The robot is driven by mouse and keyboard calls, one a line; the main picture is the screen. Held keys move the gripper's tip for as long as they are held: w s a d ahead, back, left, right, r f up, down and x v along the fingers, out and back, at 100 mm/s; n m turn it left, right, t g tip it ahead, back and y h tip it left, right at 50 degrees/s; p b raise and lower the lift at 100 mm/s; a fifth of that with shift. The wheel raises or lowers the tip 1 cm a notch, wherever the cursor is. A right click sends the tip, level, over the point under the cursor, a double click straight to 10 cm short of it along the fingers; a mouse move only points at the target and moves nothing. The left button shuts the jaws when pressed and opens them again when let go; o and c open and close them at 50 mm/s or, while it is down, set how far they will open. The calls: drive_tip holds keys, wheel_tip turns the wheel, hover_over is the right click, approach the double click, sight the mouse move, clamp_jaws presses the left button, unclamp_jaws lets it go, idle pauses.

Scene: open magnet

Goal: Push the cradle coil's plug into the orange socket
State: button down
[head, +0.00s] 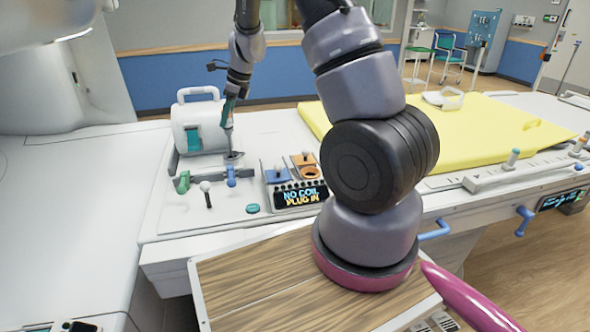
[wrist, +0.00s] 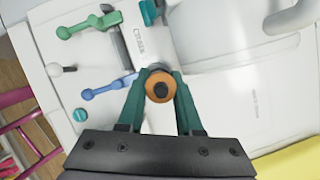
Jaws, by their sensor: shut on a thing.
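The white cradle coil (head: 195,115), with a handle on top and a teal front, sits on the table's left side. Its white body (wrist: 235,70) fills the upper right of the wrist view. My gripper (head: 229,152) points down beside the coil. In the wrist view my teal fingers (wrist: 160,92) are shut on a round plug with an orange ring (wrist: 160,86) and a dark middle. The orange socket (head: 304,159) is on the panel to the right of my gripper, apart from it. The plug's lower side and any cable are hidden.
A blue socket (head: 276,175) sits beside the orange one, above a display (head: 301,196) reading "NO COIL PLUG IN". Green (head: 183,182) and blue (head: 231,176) levers and a white knob (head: 205,187) stand near my gripper. A yellow mat (head: 470,130) lies right.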

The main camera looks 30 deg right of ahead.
idle(0.4)
drive_tip(key=shift+r, duration=1.55)
drive_tip(key=s+d, duration=1.9)
drive_tip(key=s, duration=0.1)
drive_tip(key=shift+s, duration=0.25)
drive_tip(key=shift+a+f, duration=0.1)
drive_tip(key=shift+f, duration=4.85)
drive_tip(key=shift+f, duration=1.75)
